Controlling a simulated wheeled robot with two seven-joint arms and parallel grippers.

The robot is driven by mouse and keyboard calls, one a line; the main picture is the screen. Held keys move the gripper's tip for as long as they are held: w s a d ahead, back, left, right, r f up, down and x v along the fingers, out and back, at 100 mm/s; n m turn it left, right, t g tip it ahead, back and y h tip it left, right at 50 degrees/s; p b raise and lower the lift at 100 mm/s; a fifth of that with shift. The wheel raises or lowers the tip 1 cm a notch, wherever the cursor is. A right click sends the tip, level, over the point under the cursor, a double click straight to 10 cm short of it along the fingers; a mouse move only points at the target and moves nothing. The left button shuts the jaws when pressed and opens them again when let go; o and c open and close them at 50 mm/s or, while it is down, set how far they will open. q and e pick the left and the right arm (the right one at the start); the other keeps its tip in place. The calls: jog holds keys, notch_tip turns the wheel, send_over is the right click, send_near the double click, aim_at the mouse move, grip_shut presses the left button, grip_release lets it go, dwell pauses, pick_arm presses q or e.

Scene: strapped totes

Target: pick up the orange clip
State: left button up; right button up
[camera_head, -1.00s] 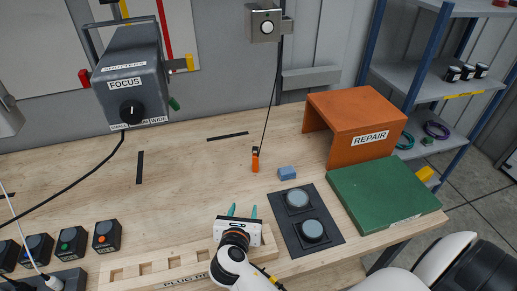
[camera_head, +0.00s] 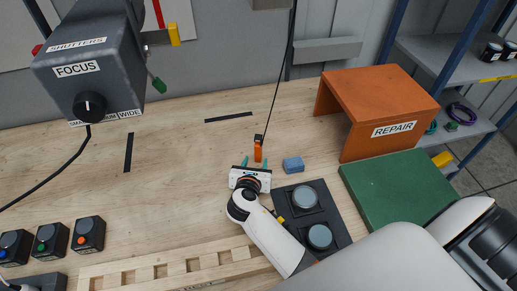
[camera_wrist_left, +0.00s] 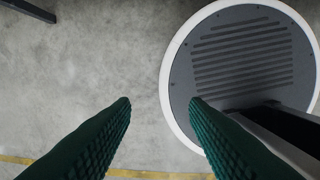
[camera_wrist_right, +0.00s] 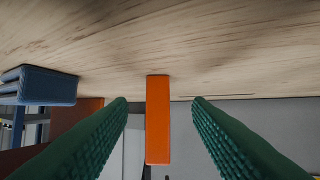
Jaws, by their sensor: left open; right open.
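The orange clip (camera_head: 258,152) hangs at the end of a thin dark cord over the wooden table, its top part dark. In the right wrist view the orange clip (camera_wrist_right: 158,120) stands between my two green fingers, with a gap on each side. My right gripper (camera_head: 255,162) is open, its fingertips close to the clip on either side in the head view. My left gripper (camera_wrist_left: 160,101) is open and empty above a grey floor, with a round dark plate beneath; it does not show in the head view.
A blue block (camera_head: 293,164) lies just right of the clip. A dark pad with two round grey buttons (camera_head: 304,197), a green board (camera_head: 398,190) and an orange REPAIR stand (camera_head: 380,95) are further right. The grey FOCUS box (camera_head: 90,70) stands left.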

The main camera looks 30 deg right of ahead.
aim_at(258, 158)
jog(key=p+x, duration=0.1)
jog(key=x, duration=0.3)
jog(key=shift+d, duration=0.2)
jog(key=shift+w+d+f, duration=0.2)
jog(key=shift+w+f, duration=0.05)
jog(key=shift+w, duration=0.05)
pick_arm(q)
jog(key=shift+w+d+r, duration=0.5)
jog(key=shift+w+r, duration=0.05)
jog(key=shift+w, duration=0.2)
jog(key=shift+s, duration=0.1)
pick_arm(e)
jog(key=shift+c, duration=0.4)
jog(key=shift+s, duration=0.1)
jog(key=c, duration=0.3)
pick_arm(q)
jog(key=shift+s+a, duration=0.1)
jog(key=shift+s, duration=0.05)
pick_arm(e)
grip_shut()
